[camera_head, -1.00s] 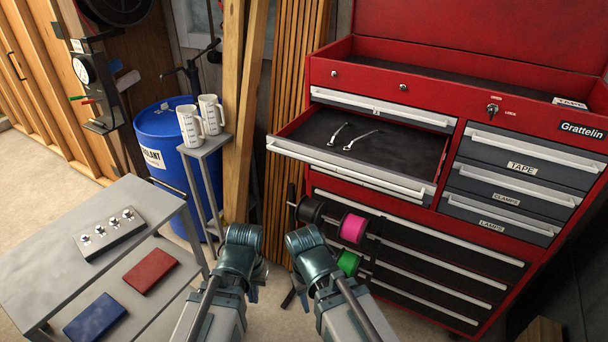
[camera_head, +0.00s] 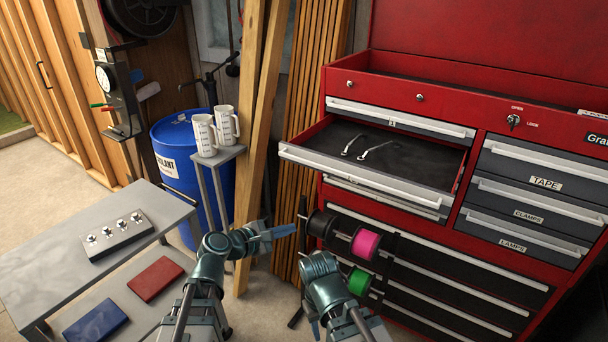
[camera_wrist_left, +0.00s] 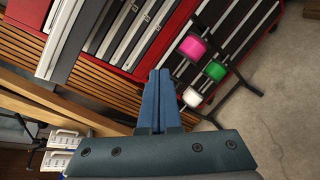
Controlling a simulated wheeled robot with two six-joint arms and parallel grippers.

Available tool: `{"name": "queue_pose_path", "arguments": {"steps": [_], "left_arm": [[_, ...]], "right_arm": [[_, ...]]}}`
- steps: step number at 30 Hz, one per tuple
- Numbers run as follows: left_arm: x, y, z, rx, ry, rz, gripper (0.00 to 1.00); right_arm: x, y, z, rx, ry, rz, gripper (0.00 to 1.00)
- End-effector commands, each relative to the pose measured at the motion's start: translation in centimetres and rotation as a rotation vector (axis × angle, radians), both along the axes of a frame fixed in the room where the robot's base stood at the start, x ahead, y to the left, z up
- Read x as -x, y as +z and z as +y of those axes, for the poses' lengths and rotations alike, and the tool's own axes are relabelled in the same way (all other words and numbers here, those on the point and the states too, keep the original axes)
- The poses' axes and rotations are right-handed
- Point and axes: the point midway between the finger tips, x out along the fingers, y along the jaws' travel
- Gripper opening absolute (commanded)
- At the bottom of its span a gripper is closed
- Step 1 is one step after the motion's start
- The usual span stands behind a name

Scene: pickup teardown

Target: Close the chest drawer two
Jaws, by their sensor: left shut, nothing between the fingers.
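The red tool chest (camera_head: 395,108) stands at the right. Its second drawer (camera_head: 365,176), below the top drawer (camera_head: 395,116), is pulled out, showing a dark liner with two small metal tools (camera_head: 375,149) on it. A light handle strip runs along its front. My left gripper (camera_head: 292,230) is shut and empty, its blue fingers pointing right, below and left of the drawer front and apart from it. Those fingers also show in the left wrist view (camera_wrist_left: 158,90). My right arm reaches up at bottom centre, but I cannot make out its fingers.
A spool rack with a pink spool (camera_head: 366,243) and a green spool (camera_head: 359,281) stands before the lower drawers. A grey cart (camera_head: 60,250) is at left. Two white jugs (camera_head: 204,135) stand on a small stand near a blue barrel (camera_head: 172,150).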

Motion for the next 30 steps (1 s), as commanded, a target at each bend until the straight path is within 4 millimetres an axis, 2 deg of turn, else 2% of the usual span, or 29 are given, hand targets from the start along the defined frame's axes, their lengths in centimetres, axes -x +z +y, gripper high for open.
{"name": "queue_pose_path", "arguments": {"steps": [1,4,6,10,15,20,30], "left_arm": [[-1.1,1.7,0.3,0.154,0.078,0.038,0.0],[-2.7,4.5,1.2,0.432,0.2,0.116,0.0],[-3.4,5.9,1.9,0.581,0.259,0.161,0.0],[-4.2,7.2,2.8,0.75,0.317,0.215,0.0],[-4.4,7.6,3.1,0.806,0.335,0.235,0.0],[-5.3,7.6,2.5,0.802,0.331,0.235,0.0],[-10.9,7.6,-1.2,0.8,0.329,0.234,0.0]], "right_arm": [[0.0,0.0,0.0,0.0,0.0,0.0,0.44],[0.0,0.0,0.0,0.0,0.0,0.0,0.44],[0.0,0.0,0.0,0.0,0.0,0.0,0.44],[0.0,0.0,0.0,0.0,0.0,0.0,0.44],[0.0,0.0,0.0,0.0,0.0,0.0,0.44],[0.0,0.0,0.0,0.0,0.0,0.0,0.44],[0.0,0.0,0.0,0.0,0.0,0.0,0.44]]}}
